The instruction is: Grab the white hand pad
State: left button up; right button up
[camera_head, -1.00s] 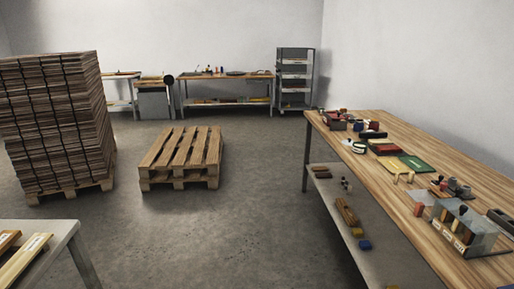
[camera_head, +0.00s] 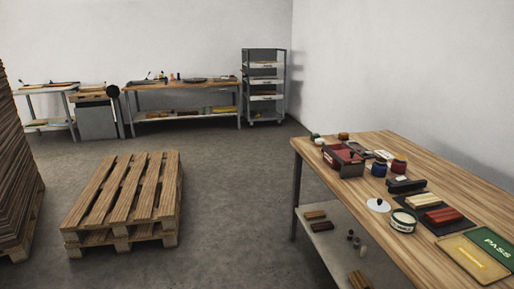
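I cannot clearly make out which item is the white hand pad. The wooden workbench (camera_head: 365,141) on the right carries several small items. Among them are a white disc (camera_head: 377,206) with a dark spot on it, a round tin (camera_head: 403,222) with a pale label beside it, and a small pale flat item (camera_head: 383,155) near the back. Neither of my grippers is in view.
The bench also holds a dark red box (camera_head: 343,160), jars (camera_head: 398,167), a red block (camera_head: 443,216) on a dark mat and a green PASS board (camera_head: 490,246). A wooden pallet (camera_head: 125,200) lies left. The floor between pallet and bench is clear.

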aim_at(319, 142)
jog(key=i+z, duration=0.4)
jog(key=i, duration=0.15)
jog(key=i+j+z, duration=0.35)
jog(key=i, duration=0.15)
jog(key=z, duration=0.25)
jog(key=i+j+z, duration=0.15)
jog(key=z, duration=0.2)
jog(key=i+j+z, duration=0.15)
jog(key=z, duration=0.25)
jog(key=i+j+z, duration=0.1)
jog(key=j+z, duration=0.25)
